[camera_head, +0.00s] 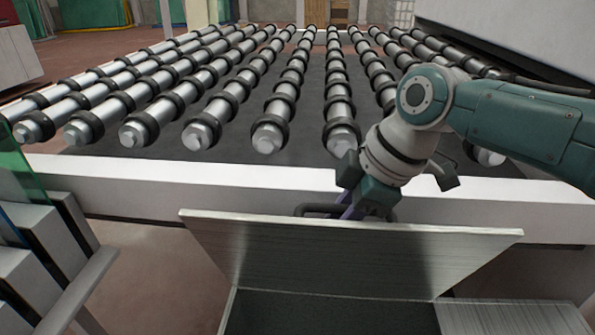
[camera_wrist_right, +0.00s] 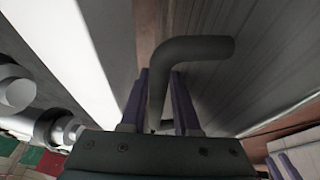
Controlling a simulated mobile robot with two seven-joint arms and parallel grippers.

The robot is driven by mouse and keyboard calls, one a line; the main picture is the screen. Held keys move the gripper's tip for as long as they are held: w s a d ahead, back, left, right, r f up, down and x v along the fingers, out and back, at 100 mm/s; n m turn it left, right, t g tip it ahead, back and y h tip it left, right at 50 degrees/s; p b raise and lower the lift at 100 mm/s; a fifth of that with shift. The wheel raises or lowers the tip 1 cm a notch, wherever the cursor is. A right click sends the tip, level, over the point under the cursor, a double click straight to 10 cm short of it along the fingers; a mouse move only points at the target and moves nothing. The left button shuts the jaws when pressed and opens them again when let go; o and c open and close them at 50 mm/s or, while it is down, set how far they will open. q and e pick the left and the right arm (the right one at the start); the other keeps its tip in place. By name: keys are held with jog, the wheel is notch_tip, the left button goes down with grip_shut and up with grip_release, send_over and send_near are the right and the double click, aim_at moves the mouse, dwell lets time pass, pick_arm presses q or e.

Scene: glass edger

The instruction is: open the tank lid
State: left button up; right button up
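The grey metal tank lid (camera_head: 345,255) is raised and tilted up along the front of the roller table, with the dark tank opening (camera_head: 330,315) showing below it. A dark bar handle (camera_head: 318,209) sticks out behind the lid's top edge. My right gripper (camera_head: 352,212) reaches down behind that edge at the handle; its fingertips are partly hidden by the lid. In the right wrist view, the bent handle (camera_wrist_right: 190,48) runs between the two purple fingers (camera_wrist_right: 160,110), which sit close against it on both sides. My left gripper is not in view.
A roller table (camera_head: 250,180) with several rubber-ringed rollers fills the back, its white front rail just behind the lid. A slotted rack with glass (camera_head: 50,250) stands at the left. A flat metal top (camera_head: 510,318) lies right of the opening.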

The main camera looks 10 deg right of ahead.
jog(key=p+v, duration=0.3)
jog(key=v, duration=0.7)
jog(key=shift+r, duration=0.1)
